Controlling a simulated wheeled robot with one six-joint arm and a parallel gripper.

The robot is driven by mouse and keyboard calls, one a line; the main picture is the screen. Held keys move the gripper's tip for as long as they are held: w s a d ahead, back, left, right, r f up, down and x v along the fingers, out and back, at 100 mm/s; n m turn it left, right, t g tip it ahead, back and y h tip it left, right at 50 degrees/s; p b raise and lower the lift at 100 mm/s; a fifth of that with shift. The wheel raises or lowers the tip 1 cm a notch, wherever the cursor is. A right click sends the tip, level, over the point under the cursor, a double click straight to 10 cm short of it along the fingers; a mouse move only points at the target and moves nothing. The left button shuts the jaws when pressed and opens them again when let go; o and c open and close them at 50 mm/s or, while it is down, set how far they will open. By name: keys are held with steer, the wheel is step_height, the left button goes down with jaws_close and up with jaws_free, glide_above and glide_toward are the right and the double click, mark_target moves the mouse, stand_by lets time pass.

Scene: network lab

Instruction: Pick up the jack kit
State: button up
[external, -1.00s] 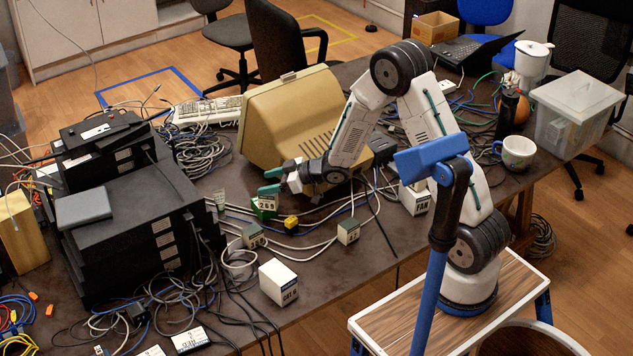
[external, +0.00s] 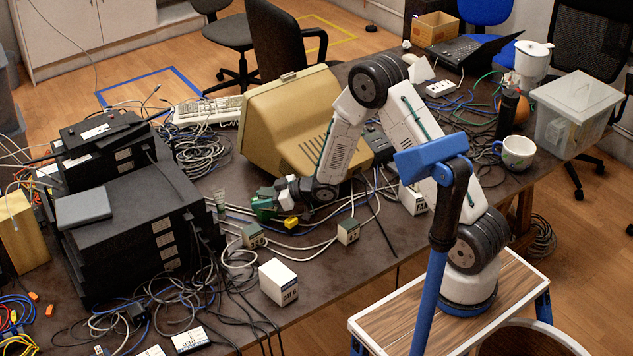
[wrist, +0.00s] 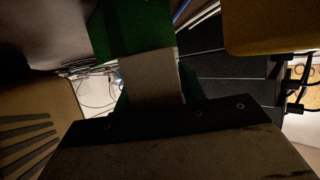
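My gripper (external: 264,204), with green fingertips, is low over the table in front of the beige monitor. It is at the small green box with a pale label, which a second ago showed right below it. That box is now mostly hidden, and I cannot tell its edges from the green fingertips. I cannot read "jack kit" on any box. In the dark wrist view, a green surface and a pale grey block (wrist: 150,80) fill the middle. Whether the fingers touch or grip the box cannot be told.
A yellow piece (external: 291,222) and small labelled boxes (external: 252,235) (external: 348,231) lie close by among cables. A white box (external: 278,282) stands nearer the front edge. The beige monitor (external: 290,125) is behind my gripper; black stacked equipment (external: 130,215) stands to the left.

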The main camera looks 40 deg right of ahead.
steer(key=c, duration=0.6)
steer(key=shift+r, duration=0.1)
steer(key=shift+r, duration=0.5)
steer(key=shift+s+d+r, duration=0.1)
steer(key=shift+s+r, duration=0.15)
steer(key=shift+r, duration=0.4)
steer(key=shift+s+r, duration=0.25)
steer(key=shift+r, duration=0.35)
steer(key=s+d+r, duration=0.1)
steer(key=s+d, duration=0.2)
steer(key=s, duration=1.1)
glide_toward(263, 191)
steer(key=x, duration=0.9)
steer(key=shift+w+a+r, duration=0.25)
steer(key=shift+w+a, duration=0.1)
steer(key=shift+w+f, duration=0.1)
steer(key=shift+f, duration=1.65)
